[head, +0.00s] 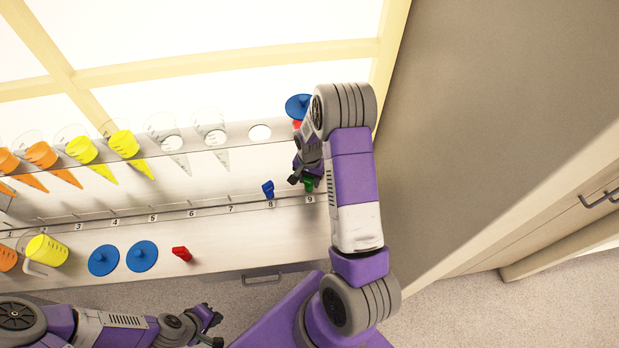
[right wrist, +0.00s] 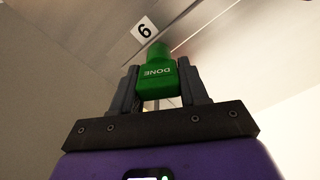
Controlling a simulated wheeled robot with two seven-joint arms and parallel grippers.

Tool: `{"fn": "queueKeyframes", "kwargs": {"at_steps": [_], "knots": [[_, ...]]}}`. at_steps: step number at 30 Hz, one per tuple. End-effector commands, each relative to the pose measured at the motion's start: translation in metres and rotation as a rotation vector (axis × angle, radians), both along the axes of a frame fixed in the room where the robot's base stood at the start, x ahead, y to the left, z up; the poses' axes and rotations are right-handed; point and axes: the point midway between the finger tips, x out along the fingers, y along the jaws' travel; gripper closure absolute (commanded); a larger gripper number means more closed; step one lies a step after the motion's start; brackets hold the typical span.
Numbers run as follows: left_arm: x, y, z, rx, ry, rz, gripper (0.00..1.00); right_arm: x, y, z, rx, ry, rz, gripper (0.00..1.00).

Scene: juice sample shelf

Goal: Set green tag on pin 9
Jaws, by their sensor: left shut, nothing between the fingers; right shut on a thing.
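The green tag (right wrist: 158,75), marked DONE upside down in the right wrist view, is between the fingers of my right gripper (right wrist: 160,88), which is shut on it. In the head view the green tag (head: 309,185) is partly hidden by my right gripper (head: 305,181), just above the number 9 label (head: 310,199). The label also shows in the right wrist view (right wrist: 145,31), upside down beside the tag. Pin 9 itself is hidden, so I cannot tell whether the tag touches it. My left gripper (head: 213,328) is shut and empty at the lower left, in front of the counter.
A blue tag (head: 268,189) is at position 8. A red tag (head: 182,254) lies on the counter beside a blue disc (head: 142,256). Cones stand in the upper shelf (head: 240,137). Another blue disc (head: 298,105) is by my right arm. A wall (head: 480,120) stands close on the right.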

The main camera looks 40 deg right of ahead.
Motion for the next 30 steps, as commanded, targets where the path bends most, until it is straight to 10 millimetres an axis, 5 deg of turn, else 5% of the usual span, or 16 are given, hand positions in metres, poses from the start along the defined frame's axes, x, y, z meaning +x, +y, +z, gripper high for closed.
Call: {"fn": "queueKeyframes", "kwargs": {"at_steps": [12, 13, 18, 30], "knots": [[0.0, 0.0, -0.005, 0.0, 0.0, 0.0, 1.0, 0.0, 0.0, -0.006, -0.001, 0.0, 0.0, 0.85], [0.0, 0.0, -0.005, 0.0, 0.0, 0.0, 1.0, 0.0, 0.0, -0.006, -0.001, 0.0, 0.0, 0.53], [0.0, 0.0, -0.005, 0.0, 0.0, 0.0, 1.0, 0.0, 0.0, -0.006, -0.001, 0.0, 0.0, 0.27], [0.0, 0.0, -0.002, 0.0, 0.0, 0.0, 1.0, 0.001, 0.0, 0.005, -0.001, -0.002, 0.0, 0.26]]}}
